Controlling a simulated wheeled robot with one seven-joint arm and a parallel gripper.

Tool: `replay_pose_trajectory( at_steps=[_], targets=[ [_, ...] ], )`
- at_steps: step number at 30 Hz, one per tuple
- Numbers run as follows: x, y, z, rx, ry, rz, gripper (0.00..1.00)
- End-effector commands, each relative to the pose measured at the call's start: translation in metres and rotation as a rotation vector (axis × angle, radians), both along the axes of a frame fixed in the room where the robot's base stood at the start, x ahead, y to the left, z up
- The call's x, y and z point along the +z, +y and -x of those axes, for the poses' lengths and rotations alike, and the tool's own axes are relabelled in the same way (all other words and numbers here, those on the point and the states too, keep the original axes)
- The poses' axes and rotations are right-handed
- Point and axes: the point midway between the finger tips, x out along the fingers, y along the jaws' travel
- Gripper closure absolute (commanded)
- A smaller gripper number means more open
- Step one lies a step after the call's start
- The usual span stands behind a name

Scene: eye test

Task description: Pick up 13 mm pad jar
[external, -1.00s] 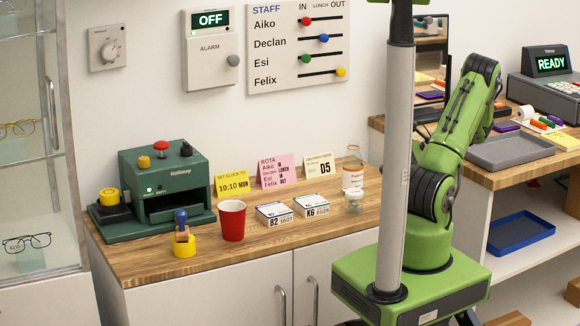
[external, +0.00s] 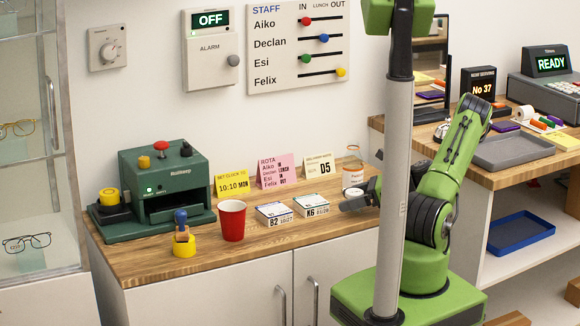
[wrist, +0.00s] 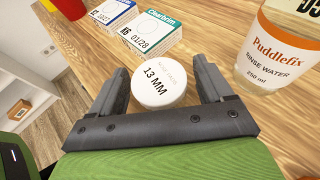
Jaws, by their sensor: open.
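The 13 mm pad jar (wrist: 158,85) shows in the wrist view as a round white lid printed "13 MM", seen from above. My gripper (wrist: 161,66) is open, with one dark finger on each side of the jar. Narrow gaps seem to remain beside the lid, but I cannot tell whether a finger touches it. In the external view my gripper (external: 355,203) is low at the right end of the wooden counter (external: 265,247) and hides much of the jar.
Two labelled boxes, B2 (external: 274,213) and K6 (external: 311,206), stand left of my gripper. Further left are a red cup (external: 232,220) and a green machine (external: 160,190).

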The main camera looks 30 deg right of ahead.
Motion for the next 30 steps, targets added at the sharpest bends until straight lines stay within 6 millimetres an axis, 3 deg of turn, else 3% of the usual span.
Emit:
replay_pose_trajectory(
  at_steps=[9,20,26,30],
  targets=[
    [-0.004,0.008,-0.008,-0.002,-0.001,0.001,0.22],
    [-0.004,0.008,-0.007,-0.001,-0.001,0.001,0.76],
    [-0.003,0.008,-0.007,-0.001,-0.001,0.001,0.76],
    [0.019,0.007,-0.008,-0.001,-0.003,0.004,0.77]
  ],
)
